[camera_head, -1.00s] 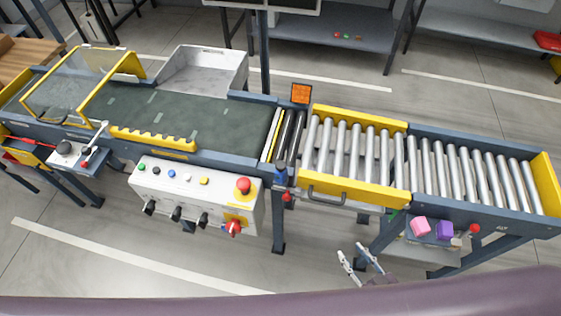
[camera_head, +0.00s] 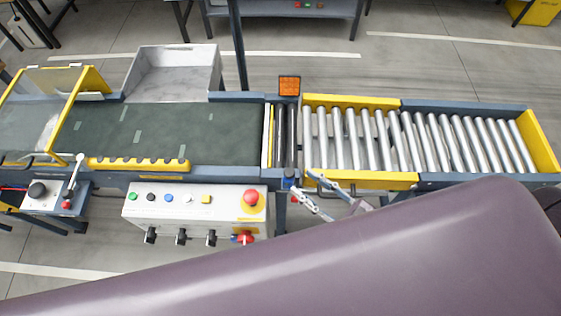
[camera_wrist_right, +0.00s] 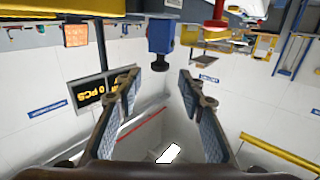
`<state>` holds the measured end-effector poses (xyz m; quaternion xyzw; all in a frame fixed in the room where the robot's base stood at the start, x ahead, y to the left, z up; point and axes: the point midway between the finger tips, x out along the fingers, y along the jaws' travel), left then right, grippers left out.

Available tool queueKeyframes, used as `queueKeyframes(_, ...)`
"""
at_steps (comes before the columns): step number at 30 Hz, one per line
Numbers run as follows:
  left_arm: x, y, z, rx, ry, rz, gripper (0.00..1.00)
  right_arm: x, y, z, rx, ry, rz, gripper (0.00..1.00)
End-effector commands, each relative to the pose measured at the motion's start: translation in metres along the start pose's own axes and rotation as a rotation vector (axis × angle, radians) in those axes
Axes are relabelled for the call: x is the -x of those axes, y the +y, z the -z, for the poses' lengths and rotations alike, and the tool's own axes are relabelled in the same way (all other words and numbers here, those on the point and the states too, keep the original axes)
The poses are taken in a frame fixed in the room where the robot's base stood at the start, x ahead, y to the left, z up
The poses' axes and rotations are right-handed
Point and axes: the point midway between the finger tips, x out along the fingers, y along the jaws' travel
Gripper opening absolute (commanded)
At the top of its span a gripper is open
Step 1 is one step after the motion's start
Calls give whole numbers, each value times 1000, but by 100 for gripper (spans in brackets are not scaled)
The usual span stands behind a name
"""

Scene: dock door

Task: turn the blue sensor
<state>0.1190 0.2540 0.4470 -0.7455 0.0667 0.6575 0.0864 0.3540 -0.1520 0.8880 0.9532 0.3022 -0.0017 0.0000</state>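The blue sensor (camera_head: 290,178) is a small blue body on the conveyor's front edge, at the joint between the dark belt and the rollers. In the right wrist view the sensor (camera_wrist_right: 161,36) is a blue block with a black round part below it. My right gripper (camera_head: 305,186) is just right of the sensor, with its fingers spread. In the right wrist view the open gripper (camera_wrist_right: 160,80) has the sensor ahead, centred between the fingertips, with nothing visibly held. I cannot tell whether a finger touches it. My left gripper is not in view.
A control box (camera_head: 195,208) with buttons, knobs and a red emergency stop (camera_head: 251,198) hangs left of the sensor. The yellow roller guard (camera_head: 375,180) is close to my right gripper. An orange panel (camera_head: 289,86) stands behind. My right arm covers the lower right.

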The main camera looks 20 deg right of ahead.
Motion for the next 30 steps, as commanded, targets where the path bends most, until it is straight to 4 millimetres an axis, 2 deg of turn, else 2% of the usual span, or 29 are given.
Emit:
queueKeyframes(6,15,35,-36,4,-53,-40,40,-37,0,4,1,5,-1,36)
queueKeyframes(9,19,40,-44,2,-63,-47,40,-51,0,3,1,3,-1,36)
queueKeyframes(12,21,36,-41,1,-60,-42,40,-60,0,2,-1,2,-1,36)
queueKeyframes(15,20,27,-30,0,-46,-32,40,-65,0,1,0,1,0,36)
queueKeyframes(19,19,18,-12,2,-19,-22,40,-67,0,0,1,0,1,36)
queueKeyframes(23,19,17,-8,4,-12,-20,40,-66,0,0,1,0,1,36)
queueKeyframes(30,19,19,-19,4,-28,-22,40,-66,0,0,0,0,0,11)
